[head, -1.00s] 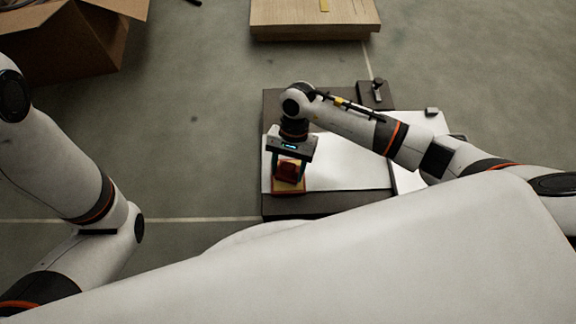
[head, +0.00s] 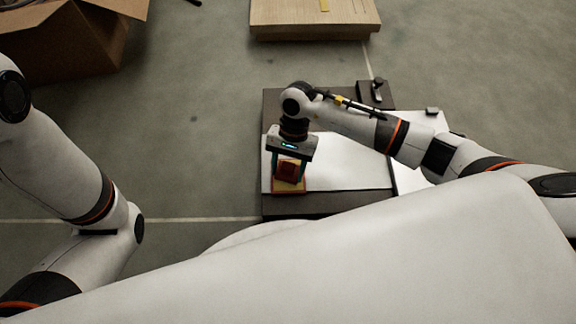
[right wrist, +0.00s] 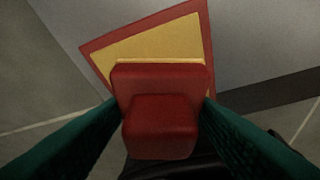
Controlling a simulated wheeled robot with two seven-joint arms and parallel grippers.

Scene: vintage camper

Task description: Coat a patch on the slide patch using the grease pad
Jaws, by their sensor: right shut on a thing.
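My right gripper (head: 289,168) is shut on the grease pad (head: 290,170), a red block with a stepped grip. The pad also shows in the right wrist view (right wrist: 160,125), between the two green fingers. The slide patch (head: 289,186), a yellow square with a red border, lies on the white plate just under the pad. In the right wrist view the patch (right wrist: 140,46) shows beyond the pad, turned at an angle, and the pad covers its near part. I cannot tell whether the pad touches it. My left gripper is out of view; only its arm shows at the left.
The white plate (head: 345,165) lies on a dark base (head: 330,205) with a small dark fitting (head: 376,92) at its back right. A cardboard box (head: 75,45) stands at the back left and a wooden platform (head: 315,20) at the back. The floor between is clear.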

